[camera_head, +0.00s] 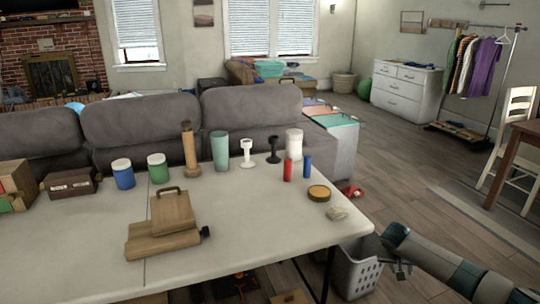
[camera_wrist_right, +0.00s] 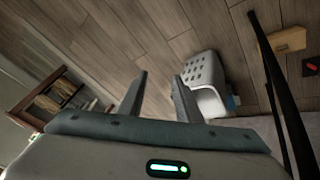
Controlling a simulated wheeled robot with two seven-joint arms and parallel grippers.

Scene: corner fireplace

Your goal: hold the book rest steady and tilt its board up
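The wooden book rest (camera_head: 160,243) stands on the white table (camera_head: 290,242) in the head view, left of the middle. Its board (camera_head: 173,212) has a handle on its upper edge and lies against the base; its exact angle is hard to tell. A dark knob (camera_head: 205,232) sticks out at the base's right end. My right gripper (camera_head: 393,270) is beyond the table's right edge, far from the book rest. In the right wrist view its two fingers (camera_wrist_right: 162,88) are apart with nothing between them. My left gripper is not in view.
Jars, a wooden mill (camera_head: 190,152), a green cup (camera_head: 220,150), candlesticks and small cylinders line the table's back. Boxes stand at its left. A grey basket (camera_head: 357,272) is on the floor near my right gripper. The tabletop in front of the book rest is clear.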

